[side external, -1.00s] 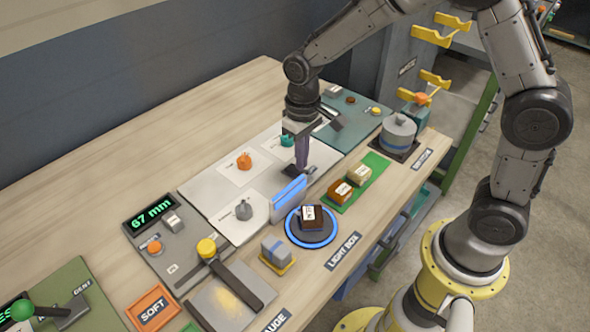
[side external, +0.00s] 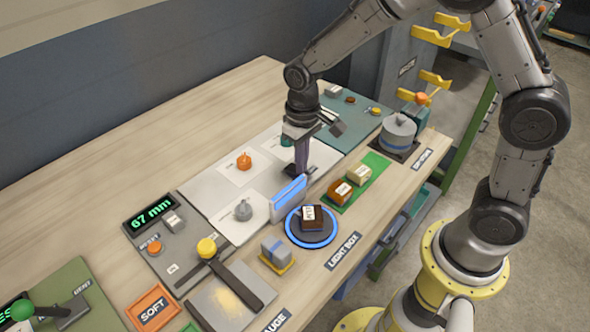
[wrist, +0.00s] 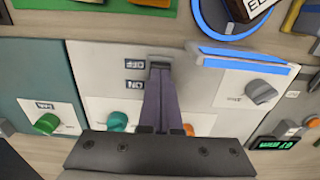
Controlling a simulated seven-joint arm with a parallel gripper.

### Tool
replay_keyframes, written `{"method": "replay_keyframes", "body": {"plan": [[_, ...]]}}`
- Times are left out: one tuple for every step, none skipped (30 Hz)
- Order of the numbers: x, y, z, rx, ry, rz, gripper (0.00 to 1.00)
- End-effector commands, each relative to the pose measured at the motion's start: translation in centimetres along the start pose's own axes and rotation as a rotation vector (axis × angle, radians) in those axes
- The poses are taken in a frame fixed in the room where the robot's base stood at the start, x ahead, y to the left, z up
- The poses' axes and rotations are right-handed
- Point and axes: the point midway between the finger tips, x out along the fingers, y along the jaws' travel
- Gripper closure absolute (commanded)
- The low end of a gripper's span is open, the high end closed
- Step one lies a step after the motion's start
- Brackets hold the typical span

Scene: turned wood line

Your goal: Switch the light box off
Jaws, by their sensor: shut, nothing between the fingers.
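The light box's switch (wrist: 159,65) is a dark block on a pale panel (wrist: 100,65), beside printed OFF and ON labels in the wrist view. My gripper (wrist: 158,75) is shut and empty, its purple fingers pointing down at the switch. The fingertips are at the switch, near the OFF label; I cannot tell if they touch. In the side view my gripper (side external: 302,174) partly hides the switch. The upright light panel (side external: 289,198) is blue too.
Orange (side external: 244,161), grey (side external: 243,210) and teal (side external: 287,140) knobs stand on the pale panel near my gripper. A green mat (side external: 349,201) with two blocks lies to the right. A gauge with a yellow-knobbed lever (side external: 207,248) stands at left.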

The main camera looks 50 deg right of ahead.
Motion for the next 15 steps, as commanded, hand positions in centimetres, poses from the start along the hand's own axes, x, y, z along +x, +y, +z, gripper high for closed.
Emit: {"method": "replay_keyframes", "body": {"plan": [[0.1,0.01,0.01,0.0,-0.001,0.0,1.0],[0.14,0.01,0.01,0.0,-0.001,0.0,1.0],[0.19,0.01,0.01,0.0,-0.001,0.0,1.0],[0.23,0.01,0.01,0.0,-0.001,0.0,1.0],[0.27,0.01,0.02,0.0,-0.001,0.0,1.0],[0.32,0.01,0.02,0.0,-0.001,0.0,1.0],[0.36,0.01,0.02,0.0,-0.001,0.0,1.0],[0.41,0.01,0.02,0.0,-0.001,0.0,1.0],[0.37,0.01,0.0,0.0,0.0,0.0,1.0],[0.34,0.01,0.0,0.0,0.0,0.0,1.0],[0.26,0.01,-0.01,0.0,0.0,0.0,1.0],[0.1,0.0,-0.03,0.0,0.001,0.0,1.0],[-0.07,0.0,-0.05,0.0,0.002,0.0,1.0],[-0.27,0.0,-0.06,0.0,0.002,0.0,1.0],[-0.56,0.0,-0.06,0.0,0.002,0.0,1.0]]}}
